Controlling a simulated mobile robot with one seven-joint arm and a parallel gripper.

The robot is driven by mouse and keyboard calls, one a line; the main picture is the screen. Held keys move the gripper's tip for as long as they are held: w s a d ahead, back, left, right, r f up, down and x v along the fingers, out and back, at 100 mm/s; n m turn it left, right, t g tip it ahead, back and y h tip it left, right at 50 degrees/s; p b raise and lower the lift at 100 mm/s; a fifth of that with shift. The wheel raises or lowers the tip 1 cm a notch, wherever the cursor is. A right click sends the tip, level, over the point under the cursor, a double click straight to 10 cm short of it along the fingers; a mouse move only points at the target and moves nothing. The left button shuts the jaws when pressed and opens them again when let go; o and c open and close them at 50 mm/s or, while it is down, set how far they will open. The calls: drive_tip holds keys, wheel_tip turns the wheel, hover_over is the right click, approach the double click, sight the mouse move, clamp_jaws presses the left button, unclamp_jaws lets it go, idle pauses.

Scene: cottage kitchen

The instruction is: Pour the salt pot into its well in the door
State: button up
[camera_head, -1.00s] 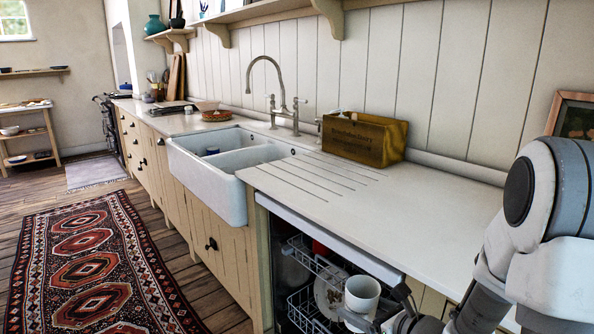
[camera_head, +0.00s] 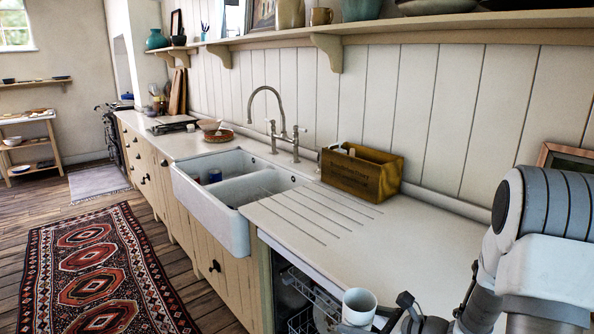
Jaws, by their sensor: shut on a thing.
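The salt pot, a white round pot (camera_head: 359,303), is at the bottom of the head view, roughly upright with its open top facing up. I cannot see its contents. My gripper (camera_head: 380,318) is shut on the pot from its right side; the fingertips are small and partly cut off by the frame. The dishwasher (camera_head: 300,290) stands open under the worktop, and part of its rack shows to the left of the pot. Its door and the salt well are out of view.
The white worktop (camera_head: 400,240) runs above the dishwasher, with its front edge close to the pot. A wooden caddy (camera_head: 362,174) stands at its back, right of the double white sink (camera_head: 228,222). A patterned rug (camera_head: 92,272) lies on the floor at left.

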sight(373, 311)
drive_tip(key=shift+s+d+r+n+g+y+p, duration=0.1)
drive_tip(key=shift+r+n+g+p, duration=0.1)
drive_tip(key=shift+r+p, duration=0.4)
drive_tip(key=shift+s+r+n+g+y+p, duration=0.1)
drive_tip(key=shift+r+n+g+p, duration=0.1)
drive_tip(key=shift+r+p, duration=0.4)
drive_tip(key=shift+s+d+r+n+g+y+p, duration=0.1)
drive_tip(key=shift+r+g+p, duration=0.1)
drive_tip(key=shift+r+p, duration=0.4)
drive_tip(key=shift+a, duration=0.15)
